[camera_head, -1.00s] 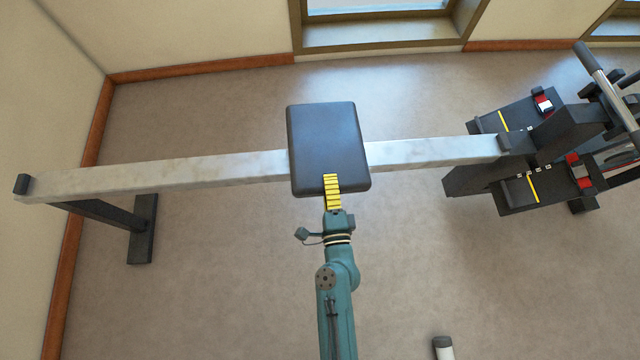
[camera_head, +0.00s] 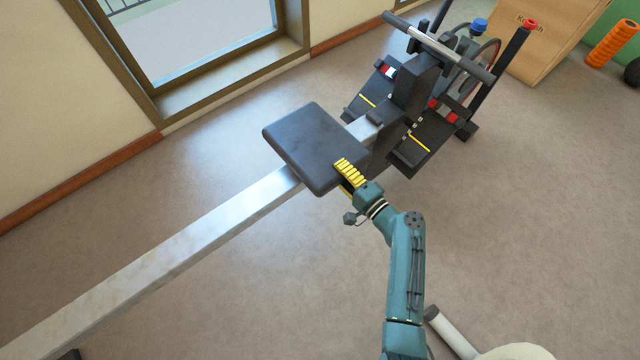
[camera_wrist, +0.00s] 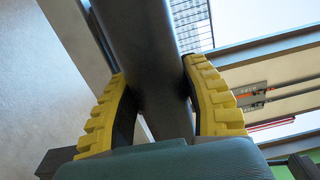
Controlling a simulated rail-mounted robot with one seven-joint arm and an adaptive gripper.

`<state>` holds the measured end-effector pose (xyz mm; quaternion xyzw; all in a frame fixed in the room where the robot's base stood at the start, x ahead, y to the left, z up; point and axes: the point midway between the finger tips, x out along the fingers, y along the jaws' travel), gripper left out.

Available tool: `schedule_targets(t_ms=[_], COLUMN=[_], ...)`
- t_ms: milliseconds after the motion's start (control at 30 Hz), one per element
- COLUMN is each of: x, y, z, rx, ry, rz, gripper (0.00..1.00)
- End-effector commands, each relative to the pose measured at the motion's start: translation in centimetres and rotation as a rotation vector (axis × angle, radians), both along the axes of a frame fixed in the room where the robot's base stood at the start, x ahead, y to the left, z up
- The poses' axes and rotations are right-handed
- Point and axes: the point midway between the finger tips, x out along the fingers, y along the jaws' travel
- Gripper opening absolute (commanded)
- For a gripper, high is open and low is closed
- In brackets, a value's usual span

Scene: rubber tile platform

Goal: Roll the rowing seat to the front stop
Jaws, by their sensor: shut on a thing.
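The rowing seat (camera_head: 315,147) is a dark rounded pad on the pale metal rail (camera_head: 180,257), near the rail's front end. The front stop (camera_head: 374,117) looks like a small dark block on the rail just ahead of the seat. A short bare stretch of rail shows between them. My gripper (camera_head: 349,173), with yellow ribbed fingers, is at the seat's near right edge. In the wrist view the fingers are shut on the dark seat edge (camera_wrist: 150,65), one on each side. The seat's underside and rollers are hidden in the head view.
The black footplates (camera_head: 405,152) with yellow lines and the handlebar (camera_head: 440,48) stand at the rail's front end. A white rounded object (camera_head: 515,352) and a pale tube lie at the bottom right. A wooden box (camera_head: 540,40) stands behind. Floor beside the rail is clear.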

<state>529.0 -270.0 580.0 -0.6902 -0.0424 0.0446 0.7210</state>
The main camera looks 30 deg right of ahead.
Motion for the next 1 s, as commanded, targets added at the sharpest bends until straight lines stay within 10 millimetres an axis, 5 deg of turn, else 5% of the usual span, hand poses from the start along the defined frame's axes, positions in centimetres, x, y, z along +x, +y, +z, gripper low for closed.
schedule_targets(t_ms=[233, 700, 733, 867, 1000], x=[0.4, 0.5, 0.5, 0.5, 0.5], y=[-2.9, -3.3, -3.3, -3.3, -3.3], z=[-0.1, -0.1, -0.1, -0.1, -0.2], rx=[0.0, -0.002, -0.002, -0.001, -0.001], ry=[0.0, 0.0, 0.0, 0.0, 0.0], rz=[0.0, 0.001, 0.001, 0.001, 0.001], gripper=[0.06, 0.06, 0.5, 0.75, 0.75])
